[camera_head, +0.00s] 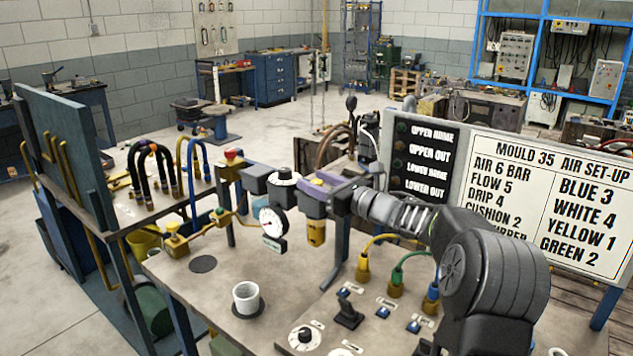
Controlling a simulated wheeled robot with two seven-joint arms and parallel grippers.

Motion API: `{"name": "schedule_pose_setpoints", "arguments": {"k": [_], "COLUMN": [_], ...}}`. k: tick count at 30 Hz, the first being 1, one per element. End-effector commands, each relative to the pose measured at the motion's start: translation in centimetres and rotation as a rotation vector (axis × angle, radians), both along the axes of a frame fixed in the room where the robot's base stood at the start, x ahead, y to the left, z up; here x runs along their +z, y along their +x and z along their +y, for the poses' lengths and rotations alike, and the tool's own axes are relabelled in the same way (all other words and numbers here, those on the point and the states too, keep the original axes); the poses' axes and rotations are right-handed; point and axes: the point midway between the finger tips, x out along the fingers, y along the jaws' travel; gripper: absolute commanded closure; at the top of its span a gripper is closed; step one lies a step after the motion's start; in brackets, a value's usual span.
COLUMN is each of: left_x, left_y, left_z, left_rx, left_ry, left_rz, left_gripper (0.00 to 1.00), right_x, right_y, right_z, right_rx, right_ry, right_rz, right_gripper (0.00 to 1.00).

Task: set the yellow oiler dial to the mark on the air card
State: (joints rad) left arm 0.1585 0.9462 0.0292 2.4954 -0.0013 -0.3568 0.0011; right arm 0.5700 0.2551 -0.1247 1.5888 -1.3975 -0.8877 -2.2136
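The oiler shows as a unit with a yellow bowl (316,233) at the right end of the air-line row. My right gripper (319,191), its arm coming in from the lower right, is at the top of this unit. It covers most of the dial there, with only a little yellow showing between purple-grey parts. I cannot tell whether the fingers are closed on the dial, and its pointer and marks are hidden. The air card (545,200) on the right reads AIR 6 BAR, FLOW 5, DRIP 4, CUSHION 2; its lowest left line is partly covered by my arm. My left gripper is not in view.
Left of the oiler are a black-knobbed white dial (284,178), a round gauge (272,222) and a red-topped valve (232,157). A white cup (247,297) stands on the bench. Yellow, green and blue hose fittings and a black lever (347,313) are near my arm.

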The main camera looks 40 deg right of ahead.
Motion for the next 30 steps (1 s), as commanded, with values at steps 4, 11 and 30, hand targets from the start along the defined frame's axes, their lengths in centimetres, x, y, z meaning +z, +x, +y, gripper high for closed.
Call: {"name": "schedule_pose_setpoints", "arguments": {"k": [4,11,30], "left_x": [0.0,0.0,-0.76], "left_y": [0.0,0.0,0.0], "left_z": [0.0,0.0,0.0], "left_rx": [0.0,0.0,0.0], "left_ry": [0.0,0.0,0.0], "left_rz": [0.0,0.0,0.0], "left_gripper": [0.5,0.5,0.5], "right_x": [0.0,0.0,-0.18], "right_y": [-0.02,-0.03,0.02], "right_z": [0.0,-0.01,0.0], "right_rx": [0.0,0.0,-0.013], "right_ry": [0.0,0.0,-0.002], "right_rz": [0.0,0.0,0.0], "right_gripper": [0.62,0.81,1.0]}}
